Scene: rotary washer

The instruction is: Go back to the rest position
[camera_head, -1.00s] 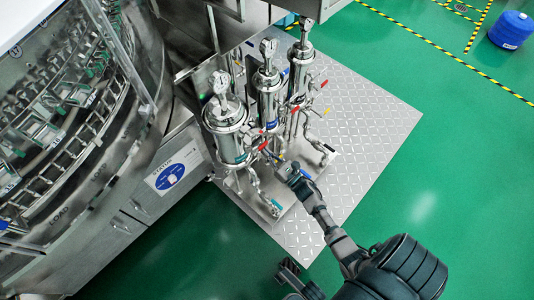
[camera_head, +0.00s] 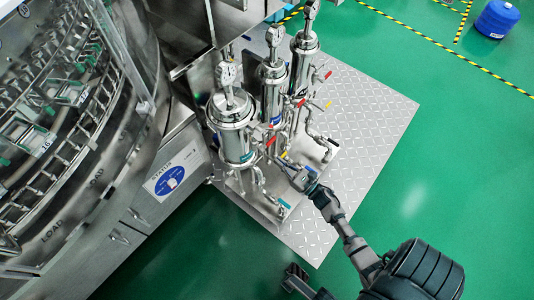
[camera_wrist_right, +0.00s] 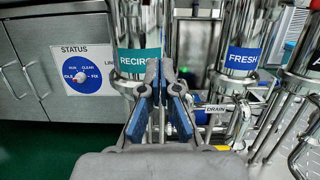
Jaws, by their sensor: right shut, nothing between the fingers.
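My right gripper (camera_head: 284,164) is shut and empty, just in front of the lower pipes and valve handles of the steel filter housings (camera_head: 237,130). In the right wrist view its blue-padded fingers (camera_wrist_right: 162,68) come together at the tips, before the housings labelled RECIRC (camera_wrist_right: 139,57) and FRESH (camera_wrist_right: 242,59). I cannot tell from the head view whether the tips touch any pipe. A dark part that looks like my left gripper (camera_head: 293,277) shows low at the bottom edge; its finger state is unclear.
The rotary washer (camera_head: 75,130) fills the left, with a blue STATUS dial (camera_head: 169,181) on its cabinet. The housings stand on a diamond-plate platform (camera_head: 365,120). Green floor (camera_head: 440,180) is clear to the right. A blue drum (camera_head: 495,20) stands far right.

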